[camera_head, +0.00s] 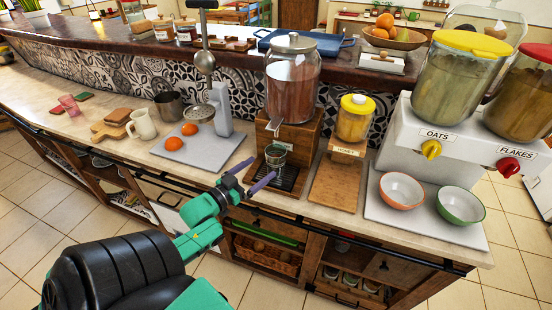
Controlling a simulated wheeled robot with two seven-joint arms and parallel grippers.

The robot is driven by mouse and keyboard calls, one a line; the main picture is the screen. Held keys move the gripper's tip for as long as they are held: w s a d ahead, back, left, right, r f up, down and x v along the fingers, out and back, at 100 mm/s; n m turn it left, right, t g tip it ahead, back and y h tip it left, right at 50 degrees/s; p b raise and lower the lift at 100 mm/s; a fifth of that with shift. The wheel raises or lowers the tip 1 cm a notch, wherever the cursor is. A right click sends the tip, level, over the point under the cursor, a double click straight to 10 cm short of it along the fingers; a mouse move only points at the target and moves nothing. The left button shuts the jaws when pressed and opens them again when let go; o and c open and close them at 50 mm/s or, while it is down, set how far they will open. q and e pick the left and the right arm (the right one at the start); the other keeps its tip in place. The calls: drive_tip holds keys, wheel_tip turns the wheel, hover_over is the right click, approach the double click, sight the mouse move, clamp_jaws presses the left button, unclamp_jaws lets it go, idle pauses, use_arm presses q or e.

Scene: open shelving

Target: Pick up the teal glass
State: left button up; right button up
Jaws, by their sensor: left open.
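A small teal-tinted glass (275,156) stands upright on the dark drip tray (285,180) under the tap of a glass drink dispenser (292,85). My left gripper (261,168) reaches in from the left foreground. Its two purple fingers are spread apart and empty, pointing toward the glass. The fingertips appear just in front of and to the left of the glass; I cannot tell whether they touch it. My right gripper is out of view.
A honey dispenser (355,120) on a wooden stand is right of the glass. A citrus press (222,110) and oranges (173,144) are to the left. Orange (401,190) and green (460,205) bowls sit at right under cereal dispensers. A raised bar ledge runs behind.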

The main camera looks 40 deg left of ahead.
sight(270, 161)
use_arm(q)
drive_tip(key=w+p, duration=0.1)
drive_tip(key=w, duration=0.7)
drive_tip(key=shift+w+d, duration=0.1)
drive_tip(key=shift+d, duration=0.05)
drive_tip(key=shift+w+f, duration=0.1)
drive_tip(key=shift+w, duration=0.1)
drive_tip(key=shift+s, duration=0.1)
drive_tip(key=c, duration=1.5)
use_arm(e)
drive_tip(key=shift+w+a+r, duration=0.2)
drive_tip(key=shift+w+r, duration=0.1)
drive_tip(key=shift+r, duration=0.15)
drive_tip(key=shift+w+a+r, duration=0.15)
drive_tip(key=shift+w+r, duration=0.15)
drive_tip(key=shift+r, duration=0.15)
